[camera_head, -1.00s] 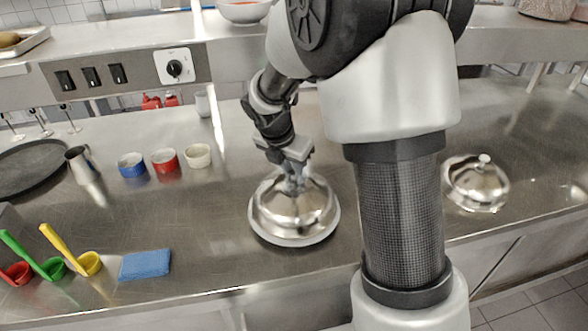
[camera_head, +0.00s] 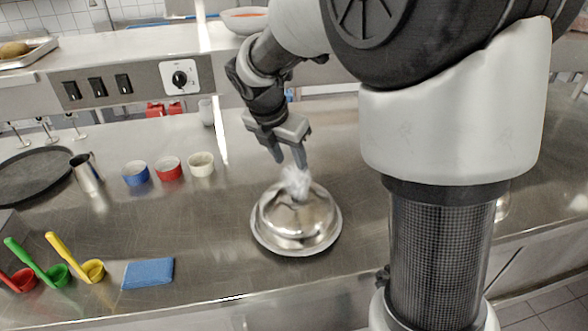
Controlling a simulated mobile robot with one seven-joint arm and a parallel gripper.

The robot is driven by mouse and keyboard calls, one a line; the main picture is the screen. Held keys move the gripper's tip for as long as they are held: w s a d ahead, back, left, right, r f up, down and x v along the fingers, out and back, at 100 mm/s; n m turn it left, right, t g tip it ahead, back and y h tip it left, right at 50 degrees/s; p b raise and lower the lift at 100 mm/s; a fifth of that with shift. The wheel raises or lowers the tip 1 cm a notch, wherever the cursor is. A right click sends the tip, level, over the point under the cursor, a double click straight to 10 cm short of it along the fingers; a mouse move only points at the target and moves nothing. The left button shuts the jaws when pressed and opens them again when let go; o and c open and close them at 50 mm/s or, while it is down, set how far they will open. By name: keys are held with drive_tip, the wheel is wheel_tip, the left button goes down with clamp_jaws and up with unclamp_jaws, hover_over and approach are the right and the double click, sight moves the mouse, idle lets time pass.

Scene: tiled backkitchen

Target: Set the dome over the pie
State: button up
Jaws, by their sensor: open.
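A shiny steel dome (camera_head: 297,217) sits over a pale round plate (camera_head: 335,238) in the middle of the counter. The plate's rim shows around the dome's lower edge. Its top knob (camera_head: 296,181) looks whitish and blurred. No pie is visible; whatever lies under the dome is hidden. My gripper (camera_head: 289,160) is open and empty just above the knob, its fingers pointing down and apart from the dome.
Blue (camera_head: 136,174), red (camera_head: 168,168) and cream (camera_head: 201,164) cups, a steel jug (camera_head: 86,173) and a dark round tray (camera_head: 35,174) stand left. A blue sponge (camera_head: 148,273) and coloured ladles (camera_head: 92,270) lie near the front. A second shiny object (camera_head: 503,206) is mostly hidden behind my arm.

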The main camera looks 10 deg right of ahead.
drive_tip(key=s+d+r+m+y, duration=0.1)
drive_tip(key=s+d+r+m, duration=0.1)
drive_tip(key=s+r+m, duration=0.8)
drive_tip(key=s+f+m+t+y, duration=0.1)
drive_tip(key=s+m+t+y, duration=0.1)
drive_tip(key=s+m, duration=1.2)
drive_tip(key=m, duration=0.3)
drive_tip(key=shift+d+f, duration=0.15)
drive_tip(key=shift+f, duration=0.15)
drive_tip(key=shift+w, duration=0.2)
drive_tip(key=shift+c, duration=0.3)
